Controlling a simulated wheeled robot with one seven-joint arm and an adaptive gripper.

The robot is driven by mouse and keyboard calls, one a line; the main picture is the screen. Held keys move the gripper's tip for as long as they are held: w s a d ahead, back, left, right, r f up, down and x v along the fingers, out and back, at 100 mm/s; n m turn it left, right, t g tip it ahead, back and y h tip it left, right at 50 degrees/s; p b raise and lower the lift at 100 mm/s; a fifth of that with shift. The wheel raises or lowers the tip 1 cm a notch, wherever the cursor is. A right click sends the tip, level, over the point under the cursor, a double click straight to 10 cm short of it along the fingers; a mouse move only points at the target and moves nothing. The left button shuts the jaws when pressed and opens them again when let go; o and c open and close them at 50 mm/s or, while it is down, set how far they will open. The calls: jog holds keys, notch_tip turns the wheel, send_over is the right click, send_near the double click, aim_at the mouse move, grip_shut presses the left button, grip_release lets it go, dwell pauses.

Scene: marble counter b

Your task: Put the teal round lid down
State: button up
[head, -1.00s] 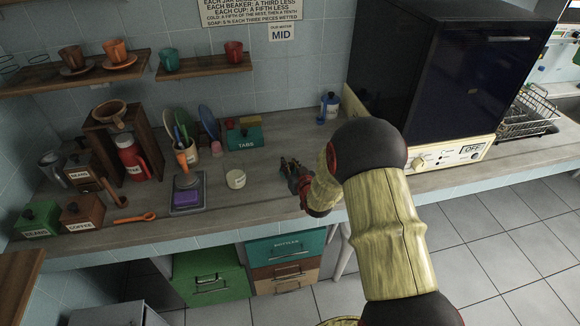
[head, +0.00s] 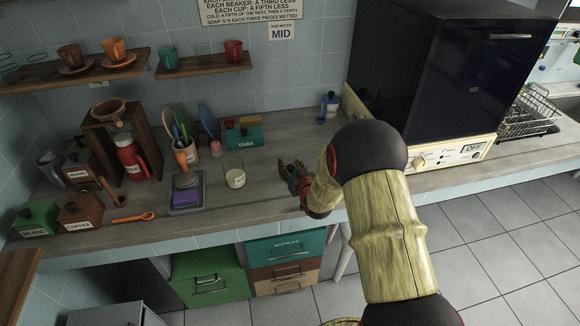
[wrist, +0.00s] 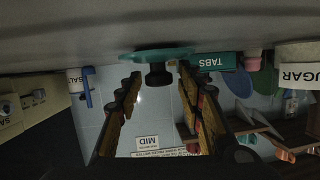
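The teal round lid (wrist: 135,56) shows in the wrist view, which is upside down. It appears to lie flat on the counter with its black knob (wrist: 158,76) facing up. My gripper (wrist: 160,80) is open, with one finger on each side of the knob and a visible gap on both sides. I cannot make out the lid there.
A large dark machine (head: 475,70) fills the right. Counter (head: 275,205) is bare in front of the cup.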

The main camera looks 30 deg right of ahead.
jog(key=shift+r, duration=0.1)
jog(key=shift+r+p, duration=0.25)
jog(key=shift+p, duration=0.15)
jog(key=p+v, duration=0.1)
jog(key=v, duration=0.3)
jog(key=p+v, duration=0.1)
jog(key=v, duration=0.3)
jog(key=p+v, duration=0.1)
jog(key=v, duration=0.2)
jog(key=shift+s+r, duration=0.25)
jog(key=shift+r, duration=0.2)
jog(key=s+a+r+n+g, duration=0.1)
jog(key=s+a+r+g, duration=0.2)
jog(key=r, duration=0.5)
jog(key=s+a+r+g, duration=0.1)
jog(key=s+a+r, duration=0.2)
jog(key=a+r, duration=0.3)
jog(key=s+a+r+g+y, duration=0.1)
jog(key=s+a+r, duration=0.3)
jog(key=s, duration=0.6)
jog(key=s+a+r+n+g+y, duration=0.1)
jog(key=s+a+r+g, duration=0.2)
jog(key=s, duration=0.8)
jog(key=shift+s+a+r+n+g+y, duration=0.2)
jog(key=shift+a+r+n+g+y, duration=0.15)
jog(key=shift+a+r, duration=0.35)
jog(key=shift+a+f, duration=0.1)
jog(key=shift+c, duration=0.7)
